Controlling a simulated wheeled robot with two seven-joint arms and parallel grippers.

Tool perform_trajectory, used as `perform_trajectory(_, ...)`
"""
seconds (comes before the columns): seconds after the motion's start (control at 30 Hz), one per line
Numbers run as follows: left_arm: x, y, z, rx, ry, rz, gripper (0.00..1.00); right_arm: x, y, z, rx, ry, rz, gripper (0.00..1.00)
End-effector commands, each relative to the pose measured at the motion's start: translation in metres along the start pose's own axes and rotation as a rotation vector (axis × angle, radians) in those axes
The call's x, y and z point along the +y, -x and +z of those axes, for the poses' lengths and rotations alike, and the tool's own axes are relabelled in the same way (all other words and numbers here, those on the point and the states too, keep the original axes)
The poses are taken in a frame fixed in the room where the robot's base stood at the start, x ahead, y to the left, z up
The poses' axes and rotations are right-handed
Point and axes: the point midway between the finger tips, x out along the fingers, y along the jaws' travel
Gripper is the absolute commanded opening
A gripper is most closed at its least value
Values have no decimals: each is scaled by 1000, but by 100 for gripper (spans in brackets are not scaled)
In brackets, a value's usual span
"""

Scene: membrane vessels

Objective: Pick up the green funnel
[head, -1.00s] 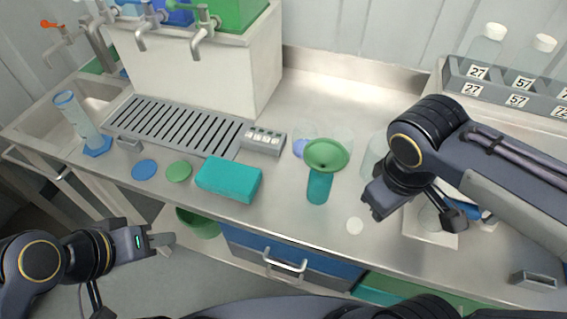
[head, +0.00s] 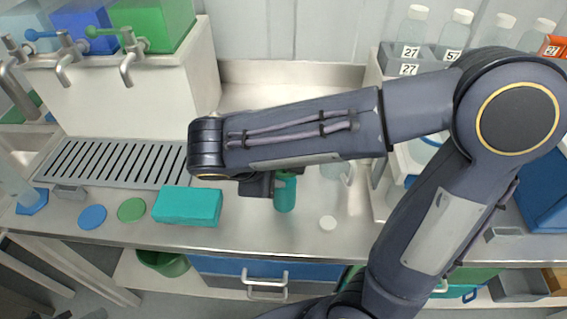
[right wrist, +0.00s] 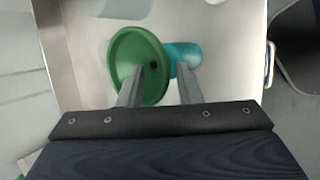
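The green funnel (right wrist: 128,52) shows in the right wrist view with its wide mouth toward the camera. It sits at the top of a teal cylindrical vessel (right wrist: 186,54), which also stands on the steel bench in the head view (head: 285,197). My arm hides most of the funnel in the head view. My right gripper (right wrist: 158,72) is open, its fingers apart, with one finger over the funnel's mouth and the other by the teal vessel. I cannot tell whether either finger touches. My left gripper is not in view.
A teal block (head: 187,206), a blue disc (head: 92,217) and a green disc (head: 132,210) lie left of the vessel. A white disc (head: 328,223) lies to its right. Clear glassware (head: 337,172) stands behind. A numbered bottle rack (head: 425,57) is at the back right.

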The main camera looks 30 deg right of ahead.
Motion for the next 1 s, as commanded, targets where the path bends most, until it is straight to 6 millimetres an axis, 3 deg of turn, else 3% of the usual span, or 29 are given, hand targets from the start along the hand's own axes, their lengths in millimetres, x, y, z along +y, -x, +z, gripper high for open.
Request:
perform_trajectory(0.3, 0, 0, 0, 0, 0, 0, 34, 0, -7, 0, 1, 0, -1, 31)
perform_trajectory(0.57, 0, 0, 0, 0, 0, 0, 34, 0, -7, 0, 1, 0, -1, 0)
perform_trajectory(1.0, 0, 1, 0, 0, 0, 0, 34, 5, 1, 2, 2, -4, 0, 0)
